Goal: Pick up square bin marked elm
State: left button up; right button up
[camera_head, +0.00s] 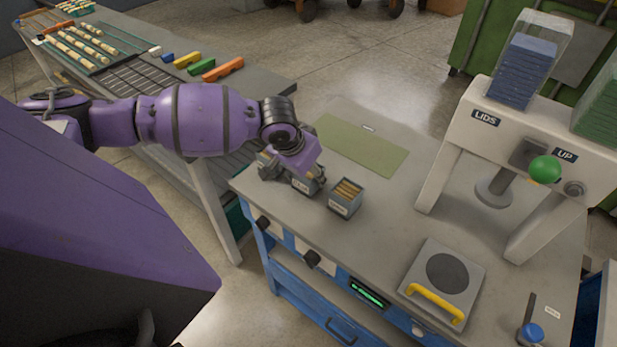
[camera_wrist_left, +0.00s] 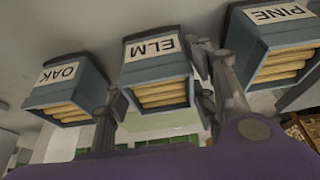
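The elm bin (camera_wrist_left: 158,72) is a small blue-grey box with a white label reading ELM and light wooden sticks inside. It stands between the two fingers of my left gripper (camera_wrist_left: 165,95) in the left wrist view. The fingers lie close along its sides; whether they press on it I cannot tell. In the head view my left gripper (camera_head: 292,178) is down at the bench, over a bin (camera_head: 306,186) that it partly hides. My right gripper is in neither view.
The oak bin (camera_wrist_left: 68,88) and pine bin (camera_wrist_left: 275,45) stand close on either side. A bin (camera_head: 345,198) shows beside my gripper on the grey bench (camera_head: 385,215). A green mat (camera_head: 362,146) lies behind. A lid press (camera_head: 545,130) and yellow-handled plate (camera_head: 445,280) are to the right.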

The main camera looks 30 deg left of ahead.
pick_arm(q)
jog(key=c, duration=0.7)
jog(key=shift+o, duration=0.2)
jog(key=shift+r, duration=0.15)
